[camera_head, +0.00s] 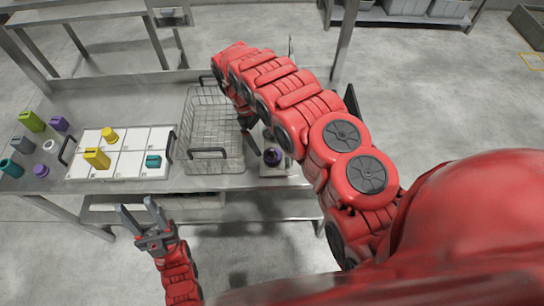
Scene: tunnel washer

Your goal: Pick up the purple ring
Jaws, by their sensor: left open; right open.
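A small round purple piece (40,170) lies at the left end of the metal table, left of the white tray; it may be the purple ring, but its hole is not clear. Another dark purple round thing (273,156) sits on a small stand right of the wire basket. My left gripper (139,208) is open and empty, in front of the table's front edge and apart from both. My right arm reaches over the table, and its gripper (250,138) is between the basket and the stand, partly hidden by the arm. No hold on anything shows.
A white divided tray (127,139) holds yellow and teal pieces. Left of it are green, purple, grey, teal and white pieces. A wire basket (212,125) with dark handles stands right of the tray. Shelving (400,18) is at the back. Floor in front is clear.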

